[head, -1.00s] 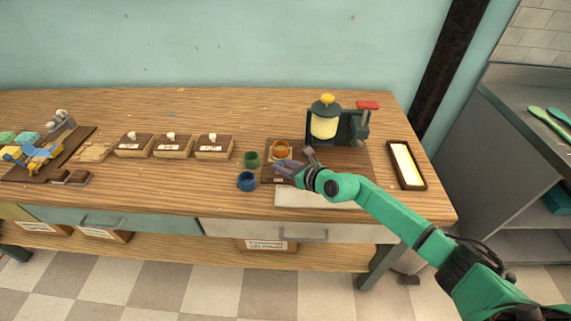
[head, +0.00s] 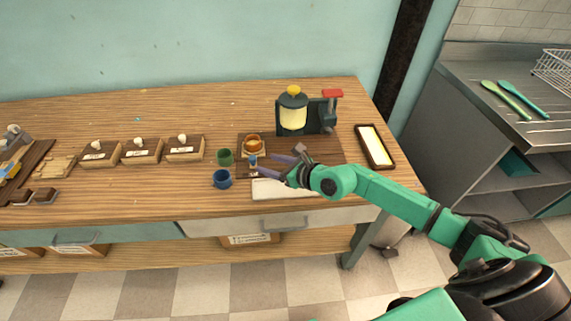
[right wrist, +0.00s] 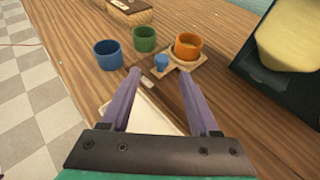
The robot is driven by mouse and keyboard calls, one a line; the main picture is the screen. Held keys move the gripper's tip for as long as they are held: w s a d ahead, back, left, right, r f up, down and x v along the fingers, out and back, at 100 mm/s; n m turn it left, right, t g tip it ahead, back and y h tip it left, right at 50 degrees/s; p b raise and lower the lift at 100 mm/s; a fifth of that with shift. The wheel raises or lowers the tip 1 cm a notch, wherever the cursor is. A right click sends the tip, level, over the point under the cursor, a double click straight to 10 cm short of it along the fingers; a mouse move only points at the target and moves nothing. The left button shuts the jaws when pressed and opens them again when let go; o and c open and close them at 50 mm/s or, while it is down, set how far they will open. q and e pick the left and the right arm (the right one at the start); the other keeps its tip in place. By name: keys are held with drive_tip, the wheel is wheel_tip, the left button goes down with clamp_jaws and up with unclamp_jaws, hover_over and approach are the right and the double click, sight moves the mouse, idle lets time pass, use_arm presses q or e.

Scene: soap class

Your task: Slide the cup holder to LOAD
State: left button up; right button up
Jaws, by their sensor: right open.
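The cup holder (head: 262,153) is a small wooden plate with a blue knob (head: 252,161) at its front, lying on a dark brown board (head: 325,150). An orange cup (head: 253,143) stands on it. My right gripper (head: 265,166) is open and empty, just to the right of the knob and low over the board. In the right wrist view the blue knob (right wrist: 161,63) is just beyond the two purple fingertips, roughly between them; contact cannot be told. The holder (right wrist: 206,60) and cup (right wrist: 187,46) lie behind it. No LOAD lettering is readable. My left gripper is not in view.
A green cup (head: 224,157) and a blue cup (head: 222,179) stand left of the holder. A dispenser (head: 293,112) with a red-topped lever stands behind the board. A white panel (head: 270,189) lies in front. A framed tray (head: 375,147) is at the right.

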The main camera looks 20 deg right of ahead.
drive_tip(key=v, duration=0.6)
drive_tip(key=shift+s+d, duration=0.1)
drive_tip(key=shift+s, duration=0.2)
drive_tip(key=shift+s+d+r, duration=0.1)
drive_tip(key=shift+s+r, duration=0.2)
